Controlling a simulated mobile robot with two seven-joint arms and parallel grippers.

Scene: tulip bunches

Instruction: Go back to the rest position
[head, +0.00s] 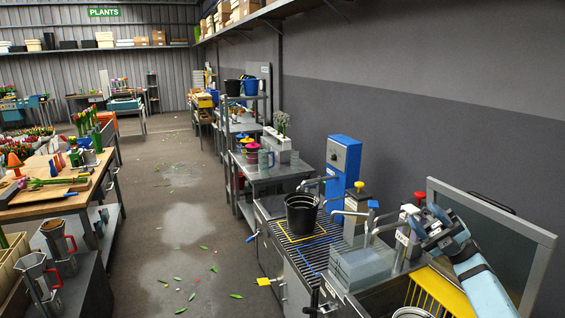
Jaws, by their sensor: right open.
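My right gripper (413,238) is at the lower right in the head view, on the end of my light blue arm. It is open, with nothing seen between its fingers. It is above the right part of the metal sink bench (345,302), close to a red-topped fitting (419,196). Whether it touches the fitting cannot be told. My left gripper is not in view. A black bucket (301,214) stands upright on the bench grating, left of the gripper and apart from it.
A yellow rack (437,290) lies below my right arm, and a grey framed panel (490,222) stands behind it. A blue box (343,165) stands behind the bench. A wooden table (85,187) with tulips is at left. The aisle floor (190,225) is open, with scattered leaves.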

